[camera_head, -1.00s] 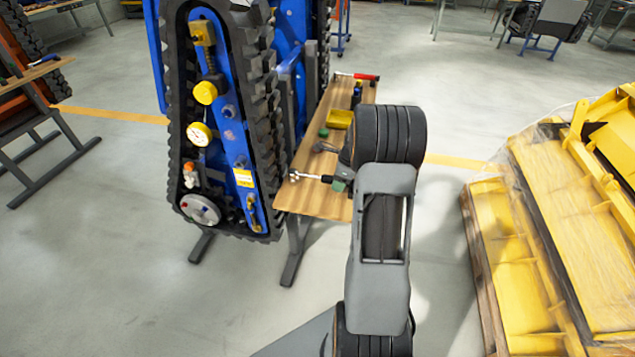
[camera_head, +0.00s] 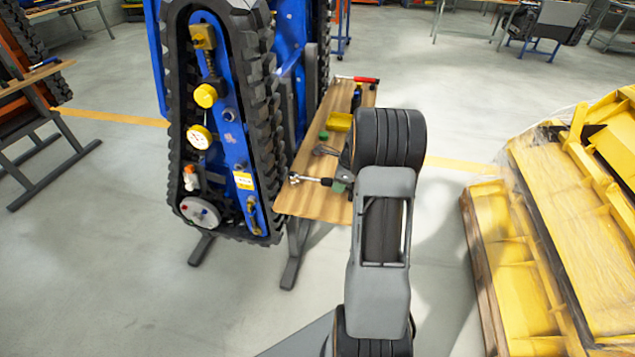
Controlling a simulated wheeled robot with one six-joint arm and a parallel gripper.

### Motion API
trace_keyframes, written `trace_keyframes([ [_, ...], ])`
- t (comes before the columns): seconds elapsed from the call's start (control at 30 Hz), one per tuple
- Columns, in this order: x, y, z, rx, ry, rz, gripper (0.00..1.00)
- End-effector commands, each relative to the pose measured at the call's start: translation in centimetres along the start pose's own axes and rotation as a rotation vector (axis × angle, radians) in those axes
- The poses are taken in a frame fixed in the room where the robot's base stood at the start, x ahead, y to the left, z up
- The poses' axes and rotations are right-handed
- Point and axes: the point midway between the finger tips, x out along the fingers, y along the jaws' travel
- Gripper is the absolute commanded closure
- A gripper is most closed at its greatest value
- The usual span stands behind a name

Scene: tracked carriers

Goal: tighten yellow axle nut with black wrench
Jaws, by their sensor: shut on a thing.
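The tracked carrier's blue side plate bears a round yellow piece (camera_head: 206,95), which looks like the yellow axle nut. My gripper (camera_head: 344,163) is at the right side of the wooden table, mostly hidden behind my own wrist. It is shut on a dark grey tool (camera_head: 325,150), which looks like the black wrench; its curved end shows left of the gripper, above the tabletop. The rest of the wrench is hidden. The wrench is apart from the nut, well to its right, with the black track between them.
The wooden table (camera_head: 301,204) bears a chrome-ended tool (camera_head: 308,180), a yellow tray (camera_head: 339,121) and a red-handled tool (camera_head: 365,80). A pallet of wrapped yellow parts (camera_head: 535,200) stands at right. Floor before the carrier is clear.

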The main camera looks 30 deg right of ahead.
Motion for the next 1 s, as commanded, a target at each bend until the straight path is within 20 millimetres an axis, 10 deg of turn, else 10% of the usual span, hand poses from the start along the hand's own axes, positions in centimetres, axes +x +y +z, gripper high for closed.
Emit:
trace_keyframes([
  [1.0,-6.9,0.0,1.8,0.0,-0.001,-0.002,1.0],
])
